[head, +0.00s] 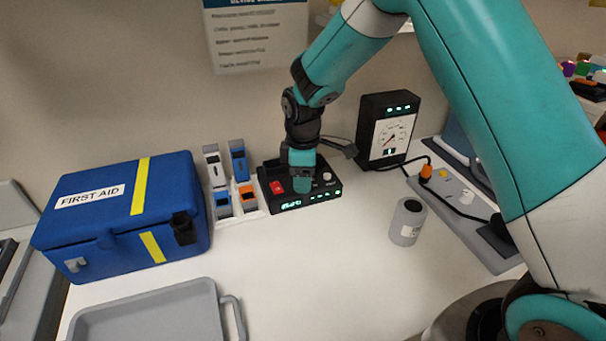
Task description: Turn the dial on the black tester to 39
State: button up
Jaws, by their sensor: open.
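The black tester (321,196) is a low box on the white worktop, near the wall. It has a red switch (277,187) at its left, a small pale knob (327,176) at its right, and a lit green display on its front too small to read. My gripper (302,184) points down over the middle of the tester and covers part of its top. It is open. The fingertips do not show clearly, and I cannot tell whether they touch the tester. I see no dial that I can make out for sure; the gripper may hide it.
A charger stand (222,202) with blue and orange devices stands just left of the tester, beside a blue first aid box (125,215). A black gauge unit (388,130) stands behind right. A grey cylinder (407,222), a power strip (455,205) and a grey tray (150,306) surround clear worktop.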

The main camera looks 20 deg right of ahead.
jog(key=c, duration=0.9)
jog(key=m+p, duration=0.1)
jog(key=m, duration=0.3)
jog(key=shift+r+m, duration=0.1)
jog(key=shift+m, duration=0.2)
jog(key=m, duration=0.4)
jog(key=shift+m, duration=0.3)
jog(key=m+p, duration=0.1)
jog(key=m, duration=0.3)
jog(key=shift+m, duration=2.4)
